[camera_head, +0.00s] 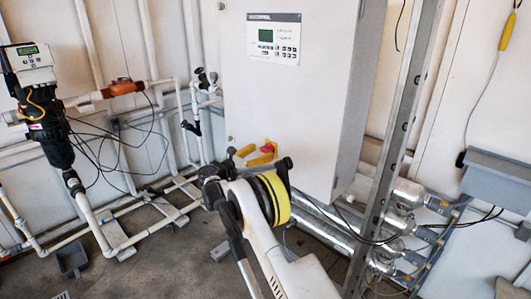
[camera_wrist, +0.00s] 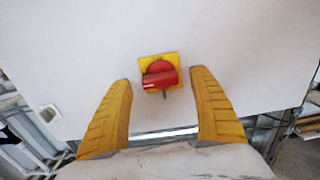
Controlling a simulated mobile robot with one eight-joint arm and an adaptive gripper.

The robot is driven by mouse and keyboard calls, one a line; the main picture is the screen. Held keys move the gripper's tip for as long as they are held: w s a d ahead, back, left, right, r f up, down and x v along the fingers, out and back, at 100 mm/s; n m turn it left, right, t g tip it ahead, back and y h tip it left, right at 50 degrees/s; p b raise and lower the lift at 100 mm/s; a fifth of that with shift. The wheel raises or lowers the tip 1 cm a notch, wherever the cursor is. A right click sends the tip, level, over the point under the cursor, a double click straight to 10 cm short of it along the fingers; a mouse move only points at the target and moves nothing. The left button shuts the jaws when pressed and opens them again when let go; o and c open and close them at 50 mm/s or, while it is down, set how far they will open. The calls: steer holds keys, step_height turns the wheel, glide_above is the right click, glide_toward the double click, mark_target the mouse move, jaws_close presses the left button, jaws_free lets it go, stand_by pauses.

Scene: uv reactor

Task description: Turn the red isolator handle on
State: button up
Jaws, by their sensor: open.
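The red isolator handle (camera_wrist: 159,76) sits on a square yellow plate (camera_wrist: 174,61) on the white cabinet face, and shows between and ahead of my fingers in the wrist view. Its red grip lies nearly level, tilted slightly. My gripper (camera_wrist: 162,78) is open, with one yellow finger on each side and clear space between each finger and the handle. In the head view, the red handle (camera_head: 267,148) shows in part by my gripper (camera_head: 256,153), low on the cabinet front. My arm hides the area below it.
The white cabinet (camera_head: 285,95) has a control panel (camera_head: 273,39) with a small green screen. A metal upright (camera_head: 398,120) stands right of it. Steel cylinders (camera_head: 400,200) and pipes lie below. White pipes and a black filter housing (camera_head: 56,140) stand left.

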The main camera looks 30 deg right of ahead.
mark_target(265, 151)
steer(key=shift+x, duration=1.65)
steer(key=c, duration=1.2)
steer(key=shift+b, duration=0.3)
steer(key=m, duration=0.5)
steer(key=shift+s+m+b, duration=0.15)
steer(key=shift+m+b, duration=0.15)
steer(key=shift+b, duration=0.1)
steer(key=m, duration=0.6)
steer(key=shift+s+d, duration=0.1)
steer(key=shift+s, duration=0.05)
steer(key=shift+m, duration=0.3)
